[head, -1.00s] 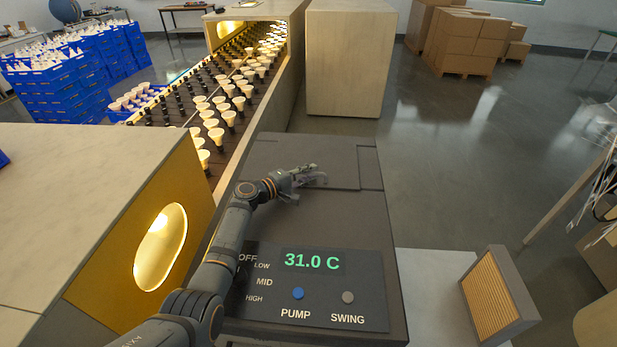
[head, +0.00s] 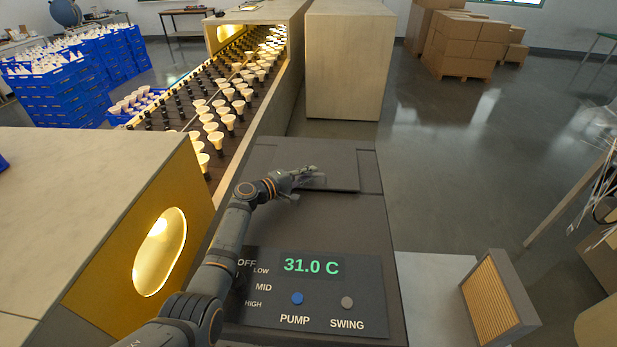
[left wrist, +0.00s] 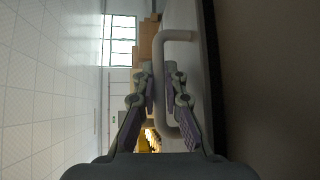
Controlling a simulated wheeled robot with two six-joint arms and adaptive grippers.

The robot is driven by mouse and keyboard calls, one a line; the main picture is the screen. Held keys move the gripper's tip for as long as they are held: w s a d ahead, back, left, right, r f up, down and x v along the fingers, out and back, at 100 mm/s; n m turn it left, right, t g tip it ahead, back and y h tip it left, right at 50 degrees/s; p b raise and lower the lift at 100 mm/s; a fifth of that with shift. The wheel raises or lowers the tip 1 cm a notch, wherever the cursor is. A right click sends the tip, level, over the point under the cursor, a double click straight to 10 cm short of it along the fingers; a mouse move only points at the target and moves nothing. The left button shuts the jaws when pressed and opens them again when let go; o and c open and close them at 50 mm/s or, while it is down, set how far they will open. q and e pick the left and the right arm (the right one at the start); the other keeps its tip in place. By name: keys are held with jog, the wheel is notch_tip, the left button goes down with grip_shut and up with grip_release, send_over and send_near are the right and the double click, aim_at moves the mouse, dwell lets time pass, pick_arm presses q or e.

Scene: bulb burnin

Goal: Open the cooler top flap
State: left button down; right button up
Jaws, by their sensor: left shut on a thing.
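The cooler (head: 350,225) is a dark grey box with a control panel at its near end. Its top flap (head: 342,170) lies near the far end of the top and looks flat, apparently closed. My left gripper (head: 315,178) is over the flap. In the left wrist view, the gripper (left wrist: 160,82) is shut on the flap's pale U-shaped handle (left wrist: 174,36), with a finger on each side of the bar. The flap's surface runs along the right of that view. My right gripper is not in view.
The panel has a 31.0 C display (head: 311,266), a blue pump button (head: 297,298) and a grey swing button (head: 347,302). A pale cabinet (head: 80,190) with a lit opening stands left of my arm. A conveyor of bulbs (head: 215,110) runs behind.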

pick_arm(q)
jog(key=w+r, duration=0.6)
jog(key=r, duration=0.7)
jog(key=shift+w+n+g+y, duration=0.15)
jog(key=shift+n+g+y, duration=0.15)
jog(key=shift+n, duration=0.1)
jog(key=c, duration=1.7)
grip_release()
jog(key=shift+f, duration=0.15)
jog(key=shift+f, duration=0.15)
jog(key=v, duration=1.2)
